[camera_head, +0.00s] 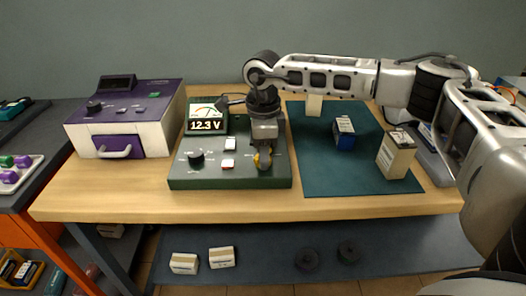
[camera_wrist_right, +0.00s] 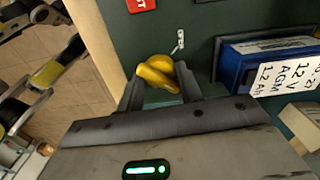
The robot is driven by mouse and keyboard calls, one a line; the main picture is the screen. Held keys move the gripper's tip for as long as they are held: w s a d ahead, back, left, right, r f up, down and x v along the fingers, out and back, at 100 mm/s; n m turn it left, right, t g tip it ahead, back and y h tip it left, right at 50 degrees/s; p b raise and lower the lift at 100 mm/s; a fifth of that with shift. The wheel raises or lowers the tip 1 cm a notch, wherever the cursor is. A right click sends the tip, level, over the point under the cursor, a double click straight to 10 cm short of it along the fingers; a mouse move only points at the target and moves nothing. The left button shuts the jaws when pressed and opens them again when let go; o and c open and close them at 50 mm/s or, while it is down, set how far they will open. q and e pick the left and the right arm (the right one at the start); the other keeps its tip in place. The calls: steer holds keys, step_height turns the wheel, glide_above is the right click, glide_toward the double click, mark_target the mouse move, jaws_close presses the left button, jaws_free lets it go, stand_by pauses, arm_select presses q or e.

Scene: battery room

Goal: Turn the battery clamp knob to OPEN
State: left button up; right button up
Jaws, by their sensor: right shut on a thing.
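The yellow clamp knob (camera_head: 264,160) sits at the right part of the green tester panel (camera_head: 228,183). My right gripper (camera_head: 264,148) reaches down over it from above, shut on the knob and partly hiding it. In the right wrist view the yellow knob (camera_wrist_right: 158,74) shows between the two dark fingers of my right gripper (camera_wrist_right: 160,92). A small white mark lies beside the knob on the panel. The knob's lettering is too small or hidden to read in the head view. My left gripper is not in view.
A meter (camera_head: 206,118) reading 12.3 V stands on the panel, with a black dial (camera_head: 196,158) to its lower right side's left. A blue battery (camera_head: 344,139) and a cream battery (camera_head: 396,155) stand on the green mat (camera_head: 330,180). A purple-topped box (camera_head: 130,117) is at left.

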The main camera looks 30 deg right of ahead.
steer(key=n+b, duration=0.1)
steer(key=n, duration=0.2)
steer(key=shift+n, duration=0.4)
steer(key=n+b, duration=0.1)
steer(key=n, duration=0.3)
steer(key=shift+n, duration=0.3)
steer(key=n+b, duration=0.1)
steer(key=n, duration=0.3)
steer(key=shift+n, duration=0.3)
steer(key=shift+n+b, duration=0.35)
steer(key=shift+n, duration=1.75)
steer(key=o, duration=1)
step_height(320, 180, up, 16)
steer(key=shift+p, duration=0.45)
